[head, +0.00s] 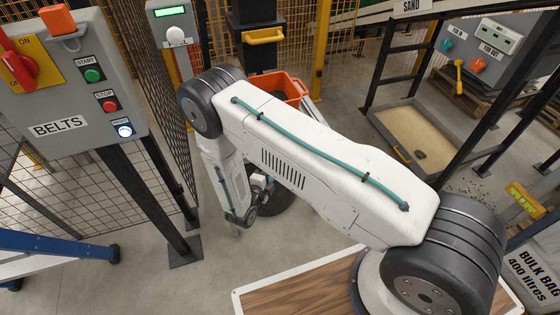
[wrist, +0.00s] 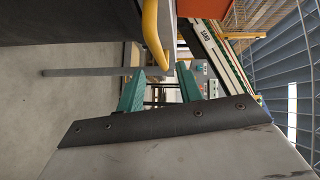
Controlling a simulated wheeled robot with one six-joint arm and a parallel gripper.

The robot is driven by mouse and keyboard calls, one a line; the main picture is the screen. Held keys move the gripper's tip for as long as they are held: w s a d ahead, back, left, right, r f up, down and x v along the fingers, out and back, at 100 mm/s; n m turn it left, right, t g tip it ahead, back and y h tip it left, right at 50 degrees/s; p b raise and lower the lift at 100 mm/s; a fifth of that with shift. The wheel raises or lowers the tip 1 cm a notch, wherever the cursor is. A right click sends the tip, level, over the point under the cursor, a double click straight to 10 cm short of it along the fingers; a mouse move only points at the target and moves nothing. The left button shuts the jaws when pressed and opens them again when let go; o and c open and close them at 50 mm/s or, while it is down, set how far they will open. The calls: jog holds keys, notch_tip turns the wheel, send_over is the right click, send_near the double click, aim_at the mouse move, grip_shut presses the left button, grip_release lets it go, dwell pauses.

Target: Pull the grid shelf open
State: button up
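No grid pattern of a shelf can be made out for sure. A yellow handle (head: 263,36) sits on a dark unit (head: 255,60) at the top middle of the head view. A yellow handle (wrist: 153,35) also shows large in the wrist view, along a dark panel (wrist: 70,20), just past my fingertips. My gripper (wrist: 160,88) has two green fingers spread apart with nothing between them. The handle looks apart from the fingers, though the depth is hard to judge. In the head view my arm hides most of the gripper.
A belts control box (head: 70,75) and mesh fence are at left. A sand tray (head: 408,150) lies under a black frame at right. A wooden board (head: 300,290) is in front.

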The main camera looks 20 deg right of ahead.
jog(key=x, duration=0.7)
jog(key=shift+w+d, duration=0.15)
jog(key=shift+d, duration=0.05)
grip_shut()
